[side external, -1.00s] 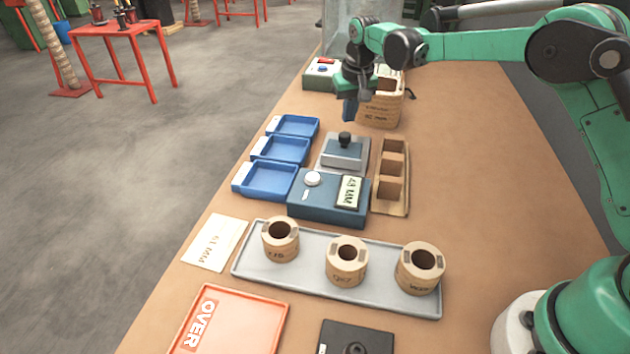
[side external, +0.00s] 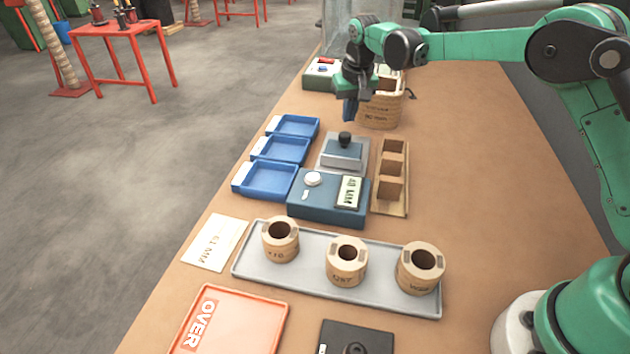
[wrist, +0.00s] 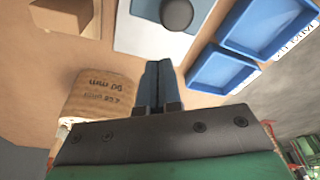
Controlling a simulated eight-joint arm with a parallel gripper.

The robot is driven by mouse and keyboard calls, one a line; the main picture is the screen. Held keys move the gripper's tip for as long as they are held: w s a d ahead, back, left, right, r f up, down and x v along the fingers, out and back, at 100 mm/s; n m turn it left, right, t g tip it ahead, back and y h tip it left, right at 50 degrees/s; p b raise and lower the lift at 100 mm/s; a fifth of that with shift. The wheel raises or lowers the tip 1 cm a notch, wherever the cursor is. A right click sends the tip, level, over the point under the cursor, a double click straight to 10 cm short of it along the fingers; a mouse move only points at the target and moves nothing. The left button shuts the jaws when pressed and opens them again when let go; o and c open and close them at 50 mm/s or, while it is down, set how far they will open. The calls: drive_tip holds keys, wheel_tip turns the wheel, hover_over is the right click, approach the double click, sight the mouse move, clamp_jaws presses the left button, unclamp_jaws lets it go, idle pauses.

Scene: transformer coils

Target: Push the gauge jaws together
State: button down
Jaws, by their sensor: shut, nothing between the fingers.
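A gauge stands mid-bench in the side view: a dark blue box (side external: 318,207) with a white button and a small display card (side external: 348,192), its text too small to read surely. Behind it is a grey plate carrying a blue-grey block with a black knob (side external: 345,140). The knob also shows at the top of the wrist view (wrist: 176,13). I cannot make out the separate jaws or any gap between them. My gripper (side external: 349,118) hangs above the bench behind the knobbed block, fingers down and empty. In the wrist view its fingers (wrist: 158,66) are together, apart from the knob.
A large tan coil (side external: 380,112) stands close to the right of my gripper. Blue trays (side external: 265,194) line the left and a wooden slotted rack (side external: 405,195) the right. Several coils stand on a grey tray (side external: 305,282) in front. The bench farther right is clear.

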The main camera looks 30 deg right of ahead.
sight(345, 137)
drive_tip(key=shift+f, duration=0.2)
idle(0.4)
drive_tip(key=shift+f, duration=1.15)
drive_tip(key=shift+s+a, duration=0.1)
drive_tip(key=shift+s+a, duration=2.05)
drive_tip(key=shift+w+d, duration=0.1)
drive_tip(key=shift+w+d, duration=0.35)
drive_tip(key=shift+r, duration=3.55)
